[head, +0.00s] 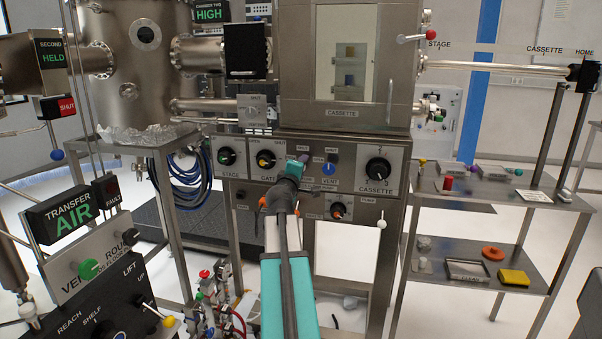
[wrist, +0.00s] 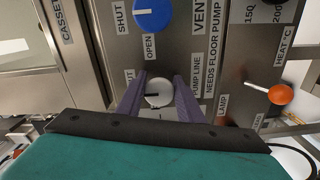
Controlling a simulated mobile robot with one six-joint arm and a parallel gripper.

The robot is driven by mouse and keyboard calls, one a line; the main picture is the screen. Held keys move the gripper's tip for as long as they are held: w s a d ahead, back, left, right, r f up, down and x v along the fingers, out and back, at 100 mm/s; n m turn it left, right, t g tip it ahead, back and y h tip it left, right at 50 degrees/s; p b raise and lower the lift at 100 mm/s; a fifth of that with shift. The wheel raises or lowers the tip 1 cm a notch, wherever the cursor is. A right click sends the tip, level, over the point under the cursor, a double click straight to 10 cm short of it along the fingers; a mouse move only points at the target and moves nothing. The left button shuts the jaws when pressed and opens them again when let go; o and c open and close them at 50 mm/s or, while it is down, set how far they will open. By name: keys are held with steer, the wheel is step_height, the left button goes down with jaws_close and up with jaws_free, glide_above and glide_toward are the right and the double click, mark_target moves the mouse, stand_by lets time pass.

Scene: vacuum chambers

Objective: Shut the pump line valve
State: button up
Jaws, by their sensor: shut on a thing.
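My gripper (head: 301,161) is at the valve panel, just left of the blue vent knob (head: 329,168). In the wrist view, its purple fingers (wrist: 160,82) are shut on the round pale pump line valve knob (wrist: 158,92), one on each side. The knob's dark pointer mark points left, toward a partly covered label ending in "UT". The pump line label (wrist: 197,77) is to its right. The knob's lower part and its other labels are hidden by my gripper. In the head view the pump line knob is hidden behind my gripper.
The vent knob also shows above in the wrist view (wrist: 153,12). In the head view, the stage (head: 227,156), gate (head: 265,159) and cassette (head: 378,169) knobs flank my gripper. A shelf table (head: 540,188) stands at right.

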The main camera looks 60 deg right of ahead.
stand_by(0.3)
steer(key=o, duration=1.1)
steer(key=shift+c, duration=0.2)
steer(key=shift+a, duration=0.1)
steer(key=b+v, duration=0.4)
steer(key=v, duration=0.7)
steer(key=shift+a, duration=0.15)
steer(key=b, duration=0.2)
steer(key=a+b, duration=0.1)
steer(key=b, duration=0.1)
steer(key=shift+s+a, duration=0.15)
steer(key=shift+s, duration=0.15)
